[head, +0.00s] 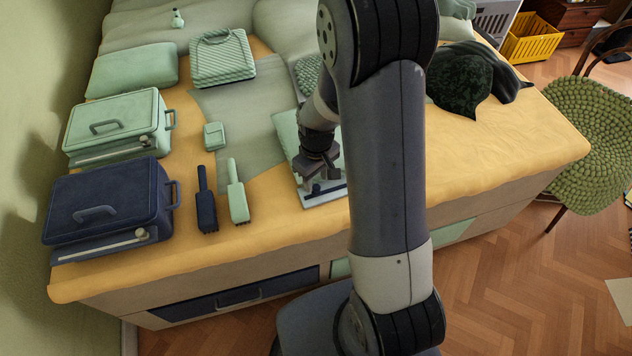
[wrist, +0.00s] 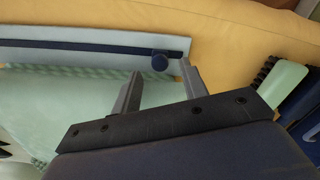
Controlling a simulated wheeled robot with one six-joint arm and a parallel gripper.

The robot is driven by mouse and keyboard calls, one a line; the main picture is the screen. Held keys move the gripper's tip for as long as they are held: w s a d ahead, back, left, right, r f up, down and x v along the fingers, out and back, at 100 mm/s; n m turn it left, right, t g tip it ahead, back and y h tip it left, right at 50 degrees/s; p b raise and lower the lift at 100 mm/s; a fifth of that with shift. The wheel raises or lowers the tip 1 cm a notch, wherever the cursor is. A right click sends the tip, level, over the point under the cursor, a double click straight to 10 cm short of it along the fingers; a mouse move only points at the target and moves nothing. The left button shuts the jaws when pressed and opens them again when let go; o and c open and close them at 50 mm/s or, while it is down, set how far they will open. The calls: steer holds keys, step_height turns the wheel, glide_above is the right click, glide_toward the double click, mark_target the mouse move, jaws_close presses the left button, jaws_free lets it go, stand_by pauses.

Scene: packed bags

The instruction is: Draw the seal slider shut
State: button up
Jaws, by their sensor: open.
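A pale green flat bag (head: 285,128) lies on the bed near its front edge, partly hidden by my arm. In the wrist view, the bag (wrist: 60,100) has a pale border with a dark blue seal track (wrist: 90,46). My gripper (head: 318,185) is over the bag's front edge. In the wrist view, my gripper (wrist: 160,67) is open, with the slider showing between its fingertips. I cannot tell the height gap or whether a finger touches it.
Left of the bag lie a green brush (head: 238,195) and a dark blue brush (head: 206,205). A navy case (head: 100,200) and a green case (head: 115,125) stand further left. The yellow bedspread (head: 275,215) is bare along the front edge.

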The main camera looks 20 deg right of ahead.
mark_target(316, 190)
steer(key=shift+f, duration=1.15)
steer(key=shift+c, duration=0.4)
jaws_close()
